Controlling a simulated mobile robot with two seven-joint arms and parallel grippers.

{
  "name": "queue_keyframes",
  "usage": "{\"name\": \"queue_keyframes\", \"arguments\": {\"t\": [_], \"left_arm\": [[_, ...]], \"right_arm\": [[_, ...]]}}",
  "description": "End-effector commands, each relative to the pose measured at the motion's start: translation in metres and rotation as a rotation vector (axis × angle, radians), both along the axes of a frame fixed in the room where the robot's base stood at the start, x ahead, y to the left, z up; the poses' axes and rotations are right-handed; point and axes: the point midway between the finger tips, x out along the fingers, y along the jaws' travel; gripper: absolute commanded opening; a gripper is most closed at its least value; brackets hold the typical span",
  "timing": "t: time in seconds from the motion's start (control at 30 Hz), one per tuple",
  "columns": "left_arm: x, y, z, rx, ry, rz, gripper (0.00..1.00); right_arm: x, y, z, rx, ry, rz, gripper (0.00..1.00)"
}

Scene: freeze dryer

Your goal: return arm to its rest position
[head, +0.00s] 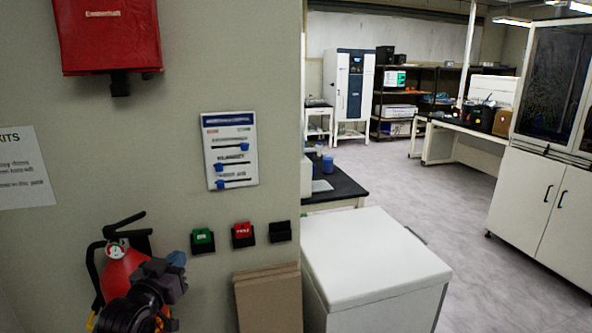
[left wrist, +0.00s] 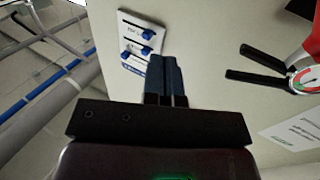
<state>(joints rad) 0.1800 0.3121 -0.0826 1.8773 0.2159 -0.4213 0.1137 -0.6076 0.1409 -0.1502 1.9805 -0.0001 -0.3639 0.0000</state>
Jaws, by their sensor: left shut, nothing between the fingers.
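My left arm comes up at the bottom left of the head view, in front of a red fire extinguisher (head: 122,268). My left gripper (head: 176,260) points up and to the right, toward the wall. In the left wrist view its two dark fingers (left wrist: 166,78) are together with nothing between them. Beyond them is a white wall panel with blue sliders (left wrist: 140,40), which also shows in the head view (head: 230,148). I cannot tell how far the fingers are from the wall. My right gripper is in neither view.
A green box (head: 203,237) and a red box (head: 242,232) sit in holders on the wall. A white chest (head: 375,258) stands right of the wall's edge. The grey floor (head: 420,190) beyond is clear. White cabinets (head: 543,205) stand at right.

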Motion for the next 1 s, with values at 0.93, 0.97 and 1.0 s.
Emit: {"name": "queue_keyframes", "arguments": {"t": [0.93, 0.97, 1.0], "left_arm": [[-0.303, 0.019, -0.277, 0.127, 0.555, 0.172, 0.0], [-0.305, 0.019, -0.279, 0.127, 0.559, 0.173, 0.0], [-0.306, 0.019, -0.279, 0.127, 0.561, 0.173, 0.0]], "right_arm": [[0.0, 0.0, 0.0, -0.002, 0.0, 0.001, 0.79], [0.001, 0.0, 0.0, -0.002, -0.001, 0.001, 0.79], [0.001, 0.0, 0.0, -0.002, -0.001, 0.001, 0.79]]}}
